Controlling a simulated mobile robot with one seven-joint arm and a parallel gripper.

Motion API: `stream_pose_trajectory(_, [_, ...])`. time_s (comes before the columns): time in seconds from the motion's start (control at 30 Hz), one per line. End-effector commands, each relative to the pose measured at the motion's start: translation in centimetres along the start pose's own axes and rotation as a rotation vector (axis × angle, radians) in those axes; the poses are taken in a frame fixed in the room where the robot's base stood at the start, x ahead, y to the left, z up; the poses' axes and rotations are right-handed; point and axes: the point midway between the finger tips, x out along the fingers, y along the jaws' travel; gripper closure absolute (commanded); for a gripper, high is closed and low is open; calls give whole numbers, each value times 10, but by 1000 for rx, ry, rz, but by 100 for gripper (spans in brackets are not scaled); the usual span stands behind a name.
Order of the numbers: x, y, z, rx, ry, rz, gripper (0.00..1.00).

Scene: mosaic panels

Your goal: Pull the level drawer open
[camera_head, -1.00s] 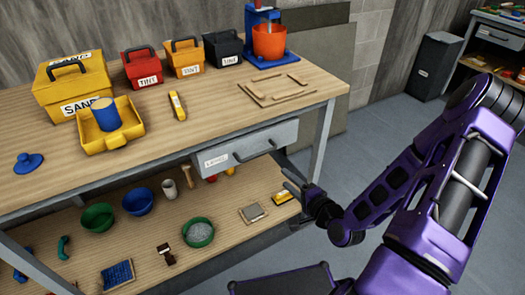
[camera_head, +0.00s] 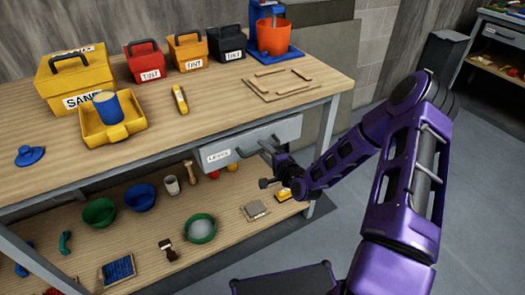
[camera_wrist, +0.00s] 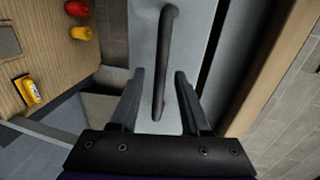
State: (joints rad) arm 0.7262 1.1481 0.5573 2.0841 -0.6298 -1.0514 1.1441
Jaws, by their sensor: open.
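The level drawer (camera_head: 221,155) is a light grey front under the workbench top, with a white label and a dark bar handle (camera_head: 242,153). It looks closed. My gripper (camera_head: 266,150) is at the right part of the drawer front. In the wrist view the grey drawer front (camera_wrist: 188,50) fills the middle, and the dark handle (camera_wrist: 165,62) runs up between the fingers. My gripper (camera_wrist: 158,74) is open, one finger on each side of the handle's near end. I cannot tell whether either finger touches it.
The workbench top (camera_head: 215,110) holds a yellow sand box (camera_head: 72,82), tint boxes (camera_head: 187,54) and a mixer with an orange bucket (camera_head: 273,38). The lower shelf (camera_head: 140,232) holds bowls and small tools. The floor (camera_head: 480,200) at the right is clear.

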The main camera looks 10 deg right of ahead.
Motion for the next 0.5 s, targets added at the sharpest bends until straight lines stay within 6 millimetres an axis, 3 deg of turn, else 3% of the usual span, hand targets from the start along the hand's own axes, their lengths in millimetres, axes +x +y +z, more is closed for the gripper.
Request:
stream_pose_trajectory(0.13, [11, 0, 0, 0, 0, 0, 54])
stream_pose_trajectory(0.43, [13, 0, 0, 1, 1, 0, 54])
stream_pose_trajectory(0.5, [13, 0, 0, 1, 1, 0, 64])
